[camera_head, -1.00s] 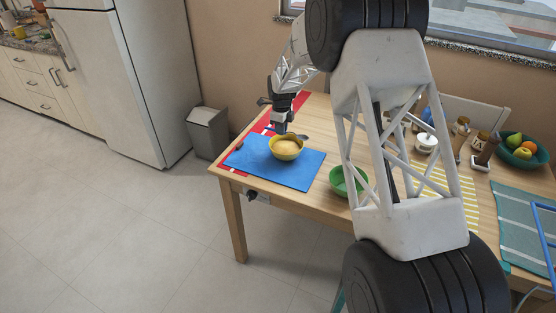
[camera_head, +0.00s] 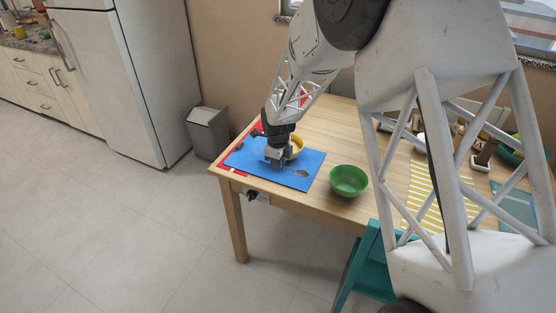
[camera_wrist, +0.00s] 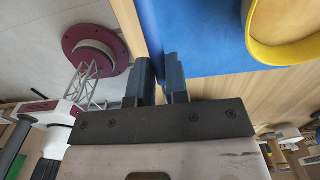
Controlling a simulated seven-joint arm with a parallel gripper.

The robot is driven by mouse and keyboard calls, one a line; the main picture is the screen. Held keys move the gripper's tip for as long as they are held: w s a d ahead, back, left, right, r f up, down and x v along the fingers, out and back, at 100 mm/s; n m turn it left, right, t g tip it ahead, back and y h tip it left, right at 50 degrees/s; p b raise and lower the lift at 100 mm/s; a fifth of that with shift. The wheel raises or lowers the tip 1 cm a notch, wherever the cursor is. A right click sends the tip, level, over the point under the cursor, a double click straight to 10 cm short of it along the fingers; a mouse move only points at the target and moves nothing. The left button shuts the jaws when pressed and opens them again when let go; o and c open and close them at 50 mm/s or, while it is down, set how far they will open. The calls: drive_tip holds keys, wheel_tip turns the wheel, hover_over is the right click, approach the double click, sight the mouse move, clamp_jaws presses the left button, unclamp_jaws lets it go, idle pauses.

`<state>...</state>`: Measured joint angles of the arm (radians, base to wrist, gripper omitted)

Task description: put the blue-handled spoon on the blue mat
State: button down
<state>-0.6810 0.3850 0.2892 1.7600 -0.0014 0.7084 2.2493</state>
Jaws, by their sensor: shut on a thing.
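My gripper (camera_head: 275,163) is low over the front part of the blue mat (camera_head: 247,158), in front of the yellow bowl (camera_head: 297,146). It is shut on the blue-handled spoon (camera_head: 303,173). The spoon's dark grey head sticks out to the right of the fingers, over the mat. Its handle is mostly hidden by the gripper. I cannot tell whether the spoon touches the mat. In the wrist view the fingers (camera_wrist: 160,85) are close together, beside the mat (camera_wrist: 205,40), and the yellow bowl (camera_wrist: 262,45) is at the upper right.
A green bowl (camera_head: 348,180) stands right of the mat. A red cloth (camera_head: 226,171) shows beside the mat's left edge. A teal chair (camera_head: 368,262) is at the table's front. Yellow-striped cloth (camera_head: 420,190) and several items lie further right, partly behind my arm.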

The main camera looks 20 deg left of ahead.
drive_tip(key=s+d+f, duration=0.1)
drive_tip(key=s+d, duration=0.4)
drive_tip(key=s, duration=0.4)
drive_tip(key=shift+s+f, duration=0.3)
drive_tip(key=shift+s, duration=0.05)
hover_over(268, 173)
drive_tip(key=shift+s+d+f, duration=0.25)
drive_tip(key=shift+d+f, duration=0.05)
drive_tip(key=shift+f, duration=0.4)
idle(0.4)
drive_tip(key=shift+w+a, duration=0.15)
drive_tip(key=shift+w, duration=0.05)
drive_tip(key=shift+w+a+f, duration=0.15)
drive_tip(key=shift+f, duration=1.65)
drive_tip(key=shift+f, duration=0.1)
